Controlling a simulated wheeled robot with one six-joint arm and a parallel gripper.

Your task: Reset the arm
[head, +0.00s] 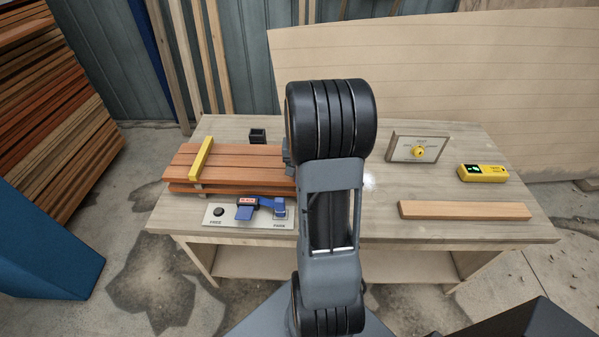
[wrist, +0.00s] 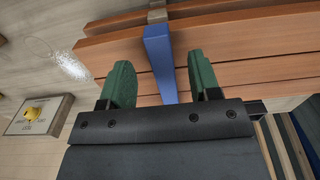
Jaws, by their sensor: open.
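My gripper (wrist: 162,82) is open, with its two green fingers apart in the wrist view. A blue bar (wrist: 160,55) lies across the reddish wooden planks (wrist: 230,40) and runs between the fingers, with a gap visible on each side. A grey block (wrist: 157,13) sits at the bar's far end. In the head view my arm stands upright in front of the table and hides the gripper and the blue bar. The stacked planks (head: 245,160) show left of the arm, with a yellow bar (head: 202,158) across them.
The workbench (head: 385,225) holds a white panel (head: 262,222) with blue tools, a small black holder (head: 258,135), a framed plate (head: 418,147) with a yellow knob, a yellow device (head: 482,173) and a loose wooden strip (head: 465,210).

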